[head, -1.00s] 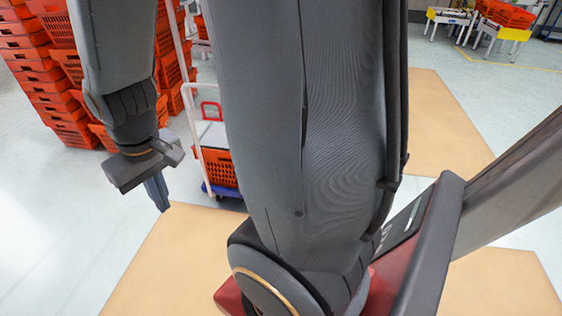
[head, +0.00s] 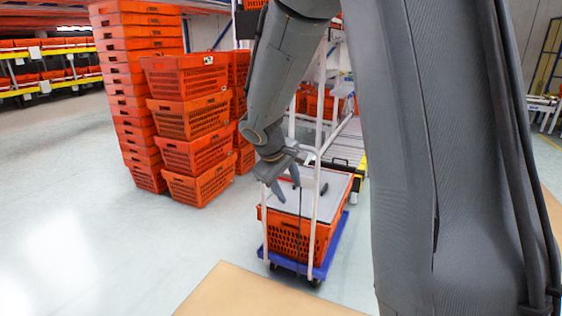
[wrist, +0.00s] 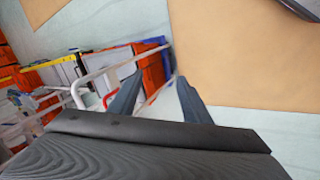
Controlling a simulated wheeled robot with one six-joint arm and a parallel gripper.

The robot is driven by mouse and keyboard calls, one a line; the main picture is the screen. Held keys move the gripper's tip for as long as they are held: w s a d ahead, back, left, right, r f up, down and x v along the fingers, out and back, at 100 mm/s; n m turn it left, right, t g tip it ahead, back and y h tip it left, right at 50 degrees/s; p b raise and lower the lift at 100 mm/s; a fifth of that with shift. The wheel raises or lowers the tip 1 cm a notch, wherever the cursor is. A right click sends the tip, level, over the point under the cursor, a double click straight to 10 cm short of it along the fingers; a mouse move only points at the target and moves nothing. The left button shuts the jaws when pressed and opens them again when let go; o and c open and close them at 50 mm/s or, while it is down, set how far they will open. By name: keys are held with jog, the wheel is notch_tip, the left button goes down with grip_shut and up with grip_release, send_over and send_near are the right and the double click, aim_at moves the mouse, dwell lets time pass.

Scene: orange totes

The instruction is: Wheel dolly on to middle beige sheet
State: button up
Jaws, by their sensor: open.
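The dolly (head: 318,273) has a blue base, a white upright push frame (head: 319,150) and an orange tote (head: 285,235) with a grey top on it. It stands on the pale floor just behind a beige sheet (head: 262,296), apart from it. The sheet also shows in the wrist view (wrist: 245,50); I cannot tell whether it is the middle one. My gripper (head: 287,190) is open and empty, in front of the dolly's frame in the head view. In the wrist view, my gripper's fingers (wrist: 158,92) are spread, with the white frame (wrist: 95,78) beside the left finger.
Tall stacks of orange totes (head: 190,130) stand left of the dolly. A roller conveyor (head: 342,150) is close behind it. Racks of totes (head: 45,65) are at the far left. The floor at left is clear. My arm hides much of the right side.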

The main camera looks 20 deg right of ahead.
jog(key=w+d+f+n+t+h+b, duration=0.1)
jog(key=w+d, duration=0.6)
jog(key=w, duration=0.9)
jog(key=w+d+n+t+h+b, duration=0.3)
jog(key=w+d+b, duration=0.4)
jog(key=w, duration=1)
jog(key=shift+w+d+f+t+h+b, duration=0.15)
jog(key=shift+d+f+t+h+b, duration=0.25)
jog(key=shift+t+h+b, duration=0.5)
